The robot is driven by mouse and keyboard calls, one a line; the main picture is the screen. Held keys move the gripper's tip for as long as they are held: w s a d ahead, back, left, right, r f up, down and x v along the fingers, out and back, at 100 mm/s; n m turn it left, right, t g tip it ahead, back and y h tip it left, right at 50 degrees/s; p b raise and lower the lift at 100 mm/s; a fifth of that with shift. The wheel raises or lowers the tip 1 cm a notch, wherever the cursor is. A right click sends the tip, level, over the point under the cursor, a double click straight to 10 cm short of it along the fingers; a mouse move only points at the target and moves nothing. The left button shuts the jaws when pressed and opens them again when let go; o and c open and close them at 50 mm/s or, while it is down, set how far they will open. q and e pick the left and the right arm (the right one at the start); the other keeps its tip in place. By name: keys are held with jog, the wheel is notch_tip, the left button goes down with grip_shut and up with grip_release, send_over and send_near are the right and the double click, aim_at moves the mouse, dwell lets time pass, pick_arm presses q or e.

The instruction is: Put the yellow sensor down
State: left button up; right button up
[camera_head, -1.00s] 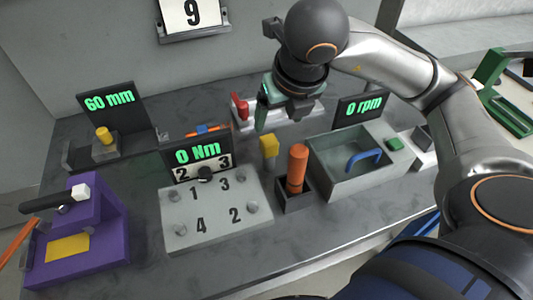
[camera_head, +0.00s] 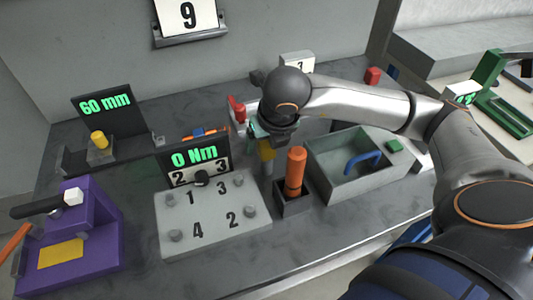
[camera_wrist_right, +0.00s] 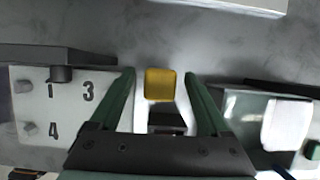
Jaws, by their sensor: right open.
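The yellow sensor (camera_head: 266,150), a small block, is at the middle of the bench, just right of the 0 Nm display. A short grey piece shows below it. My right gripper (camera_head: 271,128) is directly over it, partly hiding its top. In the right wrist view the yellow sensor (camera_wrist_right: 160,84) shows between the two green fingers (camera_wrist_right: 161,77). They are spread, with a gap on each side of it. Whether the sensor rests on its grey support is hard to tell. My left gripper is not in view.
An orange cylinder (camera_head: 296,170) stands in a dark holder close to the right of the sensor. The grey numbered board (camera_head: 212,220) is to the left. A grey bin (camera_head: 335,185) with a blue handle is to the right. A red part (camera_head: 237,108) stands behind.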

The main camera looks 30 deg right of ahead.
jog(key=shift+c, duration=0.2)
grip_shut()
dwell(0.4)
